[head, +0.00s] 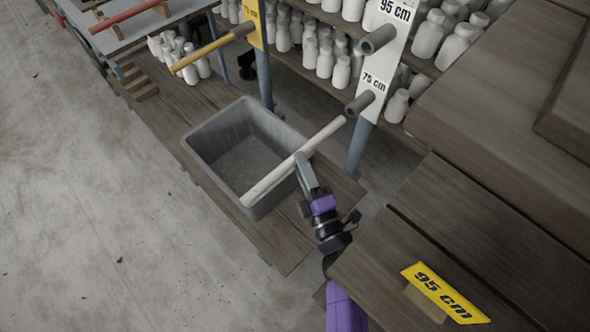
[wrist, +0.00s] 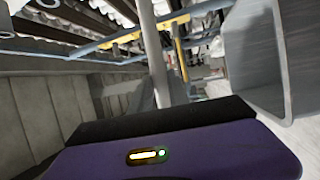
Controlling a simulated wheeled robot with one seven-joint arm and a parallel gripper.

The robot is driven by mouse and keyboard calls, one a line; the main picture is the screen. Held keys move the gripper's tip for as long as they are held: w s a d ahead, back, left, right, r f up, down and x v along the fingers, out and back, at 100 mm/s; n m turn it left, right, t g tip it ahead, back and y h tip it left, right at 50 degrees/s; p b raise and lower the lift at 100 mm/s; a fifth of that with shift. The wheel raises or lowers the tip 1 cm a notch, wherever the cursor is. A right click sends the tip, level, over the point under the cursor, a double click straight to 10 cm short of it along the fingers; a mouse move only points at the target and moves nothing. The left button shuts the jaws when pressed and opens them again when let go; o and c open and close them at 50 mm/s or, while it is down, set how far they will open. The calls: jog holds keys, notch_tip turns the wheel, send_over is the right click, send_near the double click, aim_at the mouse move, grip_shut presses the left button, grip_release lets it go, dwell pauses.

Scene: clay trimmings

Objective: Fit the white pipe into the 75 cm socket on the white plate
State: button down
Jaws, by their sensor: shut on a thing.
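The white pipe (head: 272,180) is held slanted above the grey bin in the head view. My gripper (head: 303,163) is shut on it a little past its middle, toward the upper right end. That end is close to the mouth of the grey 75 cm socket (head: 359,104), apparently just short of it; the exact gap is hard to tell. The socket sits low on the white plate (head: 378,78), below the 95 cm socket (head: 378,39). In the wrist view the pipe (wrist: 155,50) runs upward from behind the dark gripper edge; the fingertips are hidden.
The grey bin (head: 190,150) stands on a wooden platform under the pipe. A yellow pipe (head: 205,51) sits in a socket on a yellow plate. A red pipe (head: 128,14) lies further left. Shelves of white bottles (head: 325,62) are behind. A wooden top (head: 440,235) with a yellow 95 cm sign is at right.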

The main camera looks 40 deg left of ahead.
jog(key=shift+w+d, duration=0.1)
jog(key=shift+w, duration=1.05)
jog(key=w+b, duration=0.5)
jog(key=w, duration=0.5)
jog(key=shift+d, duration=0.4)
dwell(4.4)
jog(key=c, duration=1.2)
grip_release()
jog(key=shift+r, duration=0.1)
jog(key=shift+p+v, duration=0.8)
jog(key=shift+v, duration=3.1)
